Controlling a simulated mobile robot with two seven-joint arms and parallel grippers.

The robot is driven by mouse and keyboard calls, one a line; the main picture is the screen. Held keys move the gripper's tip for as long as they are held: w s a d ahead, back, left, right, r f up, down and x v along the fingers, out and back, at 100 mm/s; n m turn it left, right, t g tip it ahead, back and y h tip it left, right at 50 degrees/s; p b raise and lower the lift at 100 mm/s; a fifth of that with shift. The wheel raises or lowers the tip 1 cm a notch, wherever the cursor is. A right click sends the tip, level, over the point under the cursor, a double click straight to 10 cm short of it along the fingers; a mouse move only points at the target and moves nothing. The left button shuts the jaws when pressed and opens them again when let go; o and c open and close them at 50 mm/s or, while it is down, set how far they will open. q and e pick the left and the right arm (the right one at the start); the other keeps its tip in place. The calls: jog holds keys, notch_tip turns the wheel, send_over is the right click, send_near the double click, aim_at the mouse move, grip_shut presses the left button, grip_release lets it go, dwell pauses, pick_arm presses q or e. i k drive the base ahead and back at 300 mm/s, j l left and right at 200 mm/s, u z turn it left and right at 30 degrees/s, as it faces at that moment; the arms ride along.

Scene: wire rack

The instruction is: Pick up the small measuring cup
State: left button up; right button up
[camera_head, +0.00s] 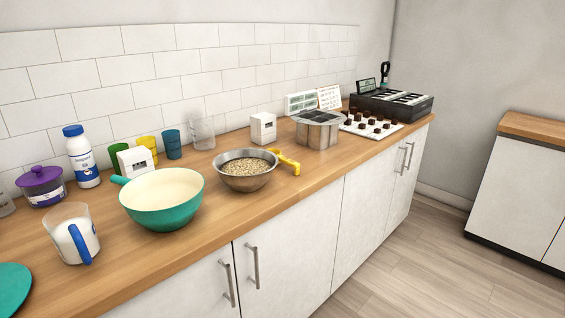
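Neither of my grippers is in view. A clear cup with a blue handle (76,232), holding something white, stands upright at the front left of the wooden counter. Small green (115,154), yellow (149,147) and blue (173,144) cups stand by the tiled wall. A clear empty cup (203,133) stands right of them. A yellow handled item (287,163) lies against the right side of the metal bowl; its far part is hard to make out. I cannot tell for sure which of these is the small measuring cup.
A teal pan (163,215) and a metal bowl of grains (247,184) stand mid-counter. A bottle (83,163), purple-lidded jar (42,186), metal container (319,131), chocolate tray (370,129) and black case (392,107) also stand there. The counter's front strip (250,220) is clear.

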aim_at(282, 159)
jog(key=i+l, duration=0.2)
jog(key=l, duration=0.15)
jog(key=i+l+u, duration=0.1)
jog(key=i+l, duration=0.15)
jog(key=l, duration=0.15)
jog(key=i+l, duration=0.2)
jog(key=l, duration=0.15)
jog(key=i+l+u, duration=0.1)
jog(key=l, duration=0.3)
jog(key=i+l+u, duration=0.1)
jog(key=i+l, duration=0.2)
jog(key=l, duration=0.1)
